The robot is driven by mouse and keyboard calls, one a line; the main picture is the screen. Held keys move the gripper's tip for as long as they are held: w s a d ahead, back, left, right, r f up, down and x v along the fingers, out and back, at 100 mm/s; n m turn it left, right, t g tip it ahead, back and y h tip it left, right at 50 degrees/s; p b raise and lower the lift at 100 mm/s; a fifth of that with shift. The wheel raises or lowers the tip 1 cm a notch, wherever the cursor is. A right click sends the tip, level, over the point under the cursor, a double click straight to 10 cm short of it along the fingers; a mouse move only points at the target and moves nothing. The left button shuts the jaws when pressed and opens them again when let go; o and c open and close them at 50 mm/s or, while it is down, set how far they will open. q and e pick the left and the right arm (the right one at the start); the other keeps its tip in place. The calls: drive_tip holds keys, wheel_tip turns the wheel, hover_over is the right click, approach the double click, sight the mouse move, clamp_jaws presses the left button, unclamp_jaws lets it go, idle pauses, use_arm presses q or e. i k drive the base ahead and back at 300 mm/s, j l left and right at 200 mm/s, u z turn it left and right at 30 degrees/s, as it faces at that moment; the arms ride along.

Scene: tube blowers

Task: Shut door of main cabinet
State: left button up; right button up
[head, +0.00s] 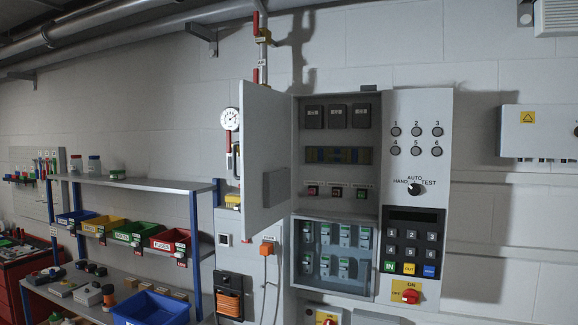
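The main cabinet (377,105) is a grey box on the wall in the middle of the head view. Its door (264,140) is hinged on the left side and stands open, swung out toward me and to the left. Inside the open upper part are dark modules, a row of breakers and small coloured buttons. Neither of my grippers shows in the head view.
A control panel with buttons, a rotary knob (414,189) and a keypad (411,243) adjoins the cabinet's right side. A lower compartment (333,252) holds several breakers. Shelving (137,184) with coloured bins stands left. A gauge (229,119) and pipes are behind the door's left.

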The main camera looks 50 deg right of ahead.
sight(265, 143)
drive_tip(key=i+j+z, duration=0.1)
drive_tip(key=i+z, duration=0.25)
drive_tip(key=z, duration=0.15)
drive_tip(key=i+j+z, duration=0.2)
drive_tip(key=z, duration=0.3)
drive_tip(key=i+j+z, duration=0.35)
drive_tip(key=z, duration=0.15)
drive_tip(key=i+j+z, duration=0.15)
drive_tip(key=j+z, duration=0.3)
drive_tip(key=i+j+z, duration=0.1)
drive_tip(key=j+z, duration=0.4)
